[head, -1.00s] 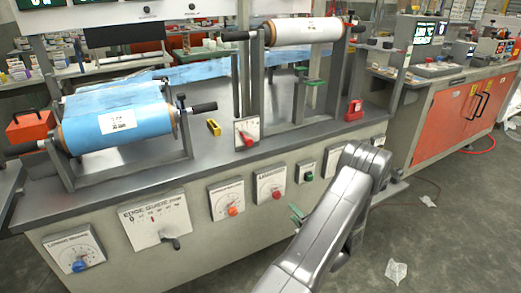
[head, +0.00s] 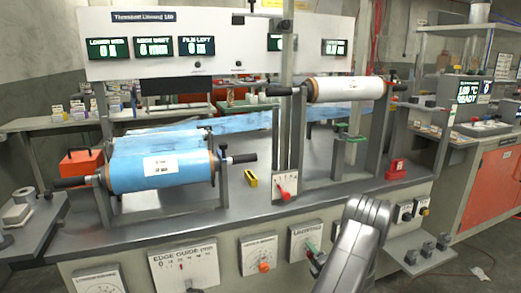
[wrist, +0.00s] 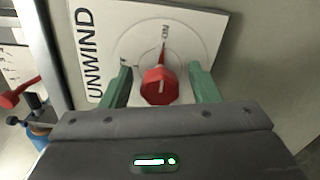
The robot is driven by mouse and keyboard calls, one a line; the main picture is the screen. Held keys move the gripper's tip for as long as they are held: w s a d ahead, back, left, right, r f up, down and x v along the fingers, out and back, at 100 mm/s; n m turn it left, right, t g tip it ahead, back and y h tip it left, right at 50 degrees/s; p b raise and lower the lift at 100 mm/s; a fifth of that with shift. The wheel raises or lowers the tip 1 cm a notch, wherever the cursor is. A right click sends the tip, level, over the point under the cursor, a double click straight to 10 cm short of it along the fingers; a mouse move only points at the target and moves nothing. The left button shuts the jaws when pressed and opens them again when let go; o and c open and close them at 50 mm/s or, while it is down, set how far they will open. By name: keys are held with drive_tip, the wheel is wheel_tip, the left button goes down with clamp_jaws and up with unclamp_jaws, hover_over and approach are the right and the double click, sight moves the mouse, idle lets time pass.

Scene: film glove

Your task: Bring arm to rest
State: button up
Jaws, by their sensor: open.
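My gripper (wrist: 162,88) is open in the wrist view. Its two green fingers stand on either side of a red knob (wrist: 160,86), with visible gaps in the picture; I cannot tell how deep they reach. The knob sits on a white dial plate marked UNWIND (wrist: 125,28), and its pointer line is near the ON-like mark at the top. In the head view my grey arm comes up from the bottom right, and my gripper (head: 314,258) is small and partly hidden at the same dial plate (head: 301,236) on the bench front.
Other dials line the bench front, including the EDGE GUIDE plate (head: 184,262) and an orange-knobbed one (head: 259,254). A blue film roll (head: 160,170) and white roll (head: 345,89) stand above. A red lever (head: 285,193) rises nearby.

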drive_tip(key=p+v, duration=0.2)
drive_tip(key=v, duration=1.2)
drive_tip(key=b+x, duration=0.2)
drive_tip(key=x, duration=1.2)
drive_tip(key=shift+w+f, duration=0.1)
drive_tip(key=n+b, duration=0.2)
drive_tip(key=n, duration=0.2)
drive_tip(key=n+b, duration=0.2)
drive_tip(key=n, duration=0.3)
drive_tip(key=shift+a, duration=0.1)
drive_tip(key=n+b, duration=0.3)
drive_tip(key=n, duration=0.2)
drive_tip(key=shift+a+n+b, duration=0.1)
drive_tip(key=shift+n+b, duration=0.2)
drive_tip(key=shift+n, duration=0.1)
drive_tip(key=shift+s+r+n+b, duration=0.1)
drive_tip(key=shift+n+b, duration=0.25)
drive_tip(key=shift+n, duration=0.45)
drive_tip(key=shift+s+r+n+b, duration=0.1)
drive_tip(key=shift+n+b, duration=0.25)
drive_tip(key=shift+n, duration=0.45)
drive_tip(key=shift+a, duration=0.1)
